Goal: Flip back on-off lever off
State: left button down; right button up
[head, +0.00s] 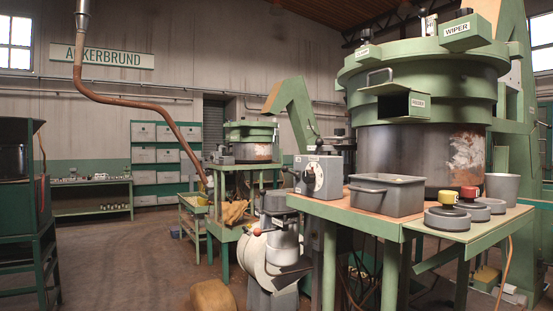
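A grey control box (318,177) with a round dial stands on the near green bench, left of the large hopper (420,110). A small dark lever-like part (295,174) sticks out at its left side; its setting is too small to read. A smaller green hopper (250,143) stands further back, with a small grey box (222,156) at its left. Any lever on that back box is too small to make out. A red ball knob (257,231) shows on the grey machine below the near bench. Neither of my grippers is in view.
The near bench (390,223) carries a grey bin (386,195), round weights with red and yellow knobs (447,217) and a grey cup (502,187). A tan sack (212,296) lies on the floor. Open floor (125,255) lies to the left.

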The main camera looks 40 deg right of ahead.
aim_at(285, 168)
jog(key=i+j+z, duration=0.1)
jog(key=i+z, duration=0.25)
jog(key=i+j+z, duration=0.2)
jog(key=i+z, duration=0.2)
jog(key=i+j+z, duration=0.2)
jog(key=z, duration=0.2)
jog(key=i+j+z, duration=0.25)
jog(key=z, duration=0.15)
jog(key=i+j+z, duration=0.2)
jog(key=j+z, duration=0.2)
jog(key=i+j+z, duration=0.1)
jog(key=j+z, duration=0.3)
jog(key=i+j+z, duration=0.1)
jog(key=j+z, duration=0.6)
jog(key=j, duration=0.2)
